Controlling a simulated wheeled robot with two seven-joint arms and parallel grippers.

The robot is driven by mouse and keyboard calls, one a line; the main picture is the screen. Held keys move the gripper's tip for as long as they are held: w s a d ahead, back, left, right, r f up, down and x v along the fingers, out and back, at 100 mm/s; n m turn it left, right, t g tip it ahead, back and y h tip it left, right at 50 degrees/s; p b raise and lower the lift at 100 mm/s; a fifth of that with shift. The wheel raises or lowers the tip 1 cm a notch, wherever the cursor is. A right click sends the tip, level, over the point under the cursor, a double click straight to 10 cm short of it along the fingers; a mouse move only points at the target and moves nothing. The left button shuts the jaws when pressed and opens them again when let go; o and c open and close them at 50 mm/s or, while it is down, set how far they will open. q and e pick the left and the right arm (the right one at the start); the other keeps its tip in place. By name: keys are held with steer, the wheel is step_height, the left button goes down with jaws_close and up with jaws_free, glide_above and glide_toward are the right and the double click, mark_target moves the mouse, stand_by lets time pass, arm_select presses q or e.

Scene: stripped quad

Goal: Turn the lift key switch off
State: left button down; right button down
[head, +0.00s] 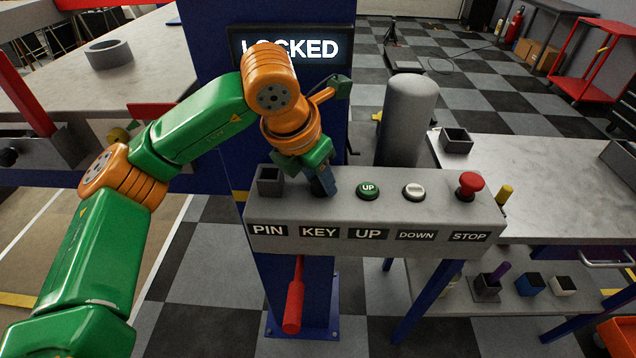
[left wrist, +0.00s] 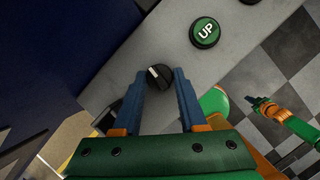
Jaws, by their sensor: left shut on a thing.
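The key switch is a round black knob (left wrist: 158,76) with a pale line, on the grey control box (head: 400,205) above the KEY label (head: 319,233). My left gripper (head: 325,185) reaches down over it from above. In the left wrist view the two blue fingers (left wrist: 160,82) stand on either side of the knob, shut on it. The gripper hides the knob in the head view. The sign (head: 290,47) behind reads LOCKED. Part of my right arm (left wrist: 287,118) shows small at the right of the left wrist view; its jaw state is unclear.
Right of the knob are the green UP button (head: 368,190), the white DOWN button (head: 414,191) and the red STOP button (head: 470,184). A square dark PIN holder (head: 270,180) stands close on the left. A grey cylinder (head: 408,120) rises behind. A red handle (head: 293,300) hangs below.

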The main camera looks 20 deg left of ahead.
arm_select(q)
steer(key=shift+n, duration=0.5)
steer(key=shift+y+b, duration=0.3)
steer(key=shift+c, duration=2.3)
jaws_free()
steer(key=shift+r, duration=0.1)
steer(key=v, duration=0.7)
steer(key=shift+b, duration=0.35)
